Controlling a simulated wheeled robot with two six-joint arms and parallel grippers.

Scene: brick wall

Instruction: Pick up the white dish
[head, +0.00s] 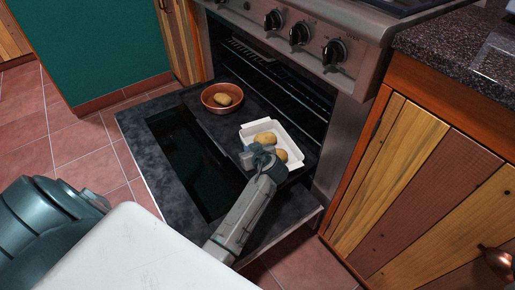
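The white dish (294,142) is a square, shallow dish on the open oven door, near the oven mouth. Potatoes (265,138) lie in it. My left gripper (258,157) is over the dish's near left side and hides part of its rim and inside. I cannot tell whether its fingers touch the dish or whether they are open or shut. My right gripper is not in view.
The oven door (160,115) is folded down flat, with a dark glass pane. A brown bowl (207,101) holding a potato (223,99) stands left of the dish. The oven's knobbed front (318,40) overhangs behind. A wooden cabinet (410,190) stands at right.

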